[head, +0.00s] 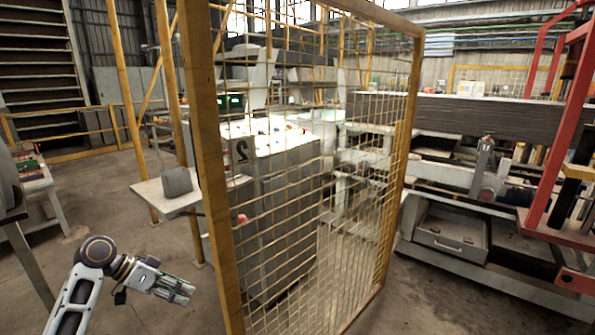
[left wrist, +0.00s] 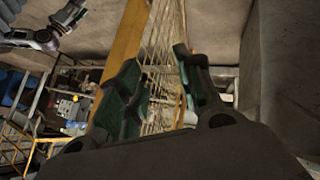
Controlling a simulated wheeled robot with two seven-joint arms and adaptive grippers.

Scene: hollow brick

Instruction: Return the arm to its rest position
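My left gripper (head: 188,292) is low at the left in the head view, in front of the yellow-framed mesh fence and above the concrete floor. In the left wrist view its two green-padded fingers (left wrist: 160,88) stand apart with nothing between them. The gripper is open and empty. In the upper left of the left wrist view a grey and dark jointed part (left wrist: 52,36) shows, probably of my right arm; its finger state is unclear. My right gripper does not show in the head view.
The yellow mesh fence (head: 222,220) stands close to the left gripper's right. A grey block (head: 177,182) rests on a white shelf (head: 150,192) behind the gripper. A red frame (head: 550,130) and a machine with a drawer (head: 450,232) stand at the right.

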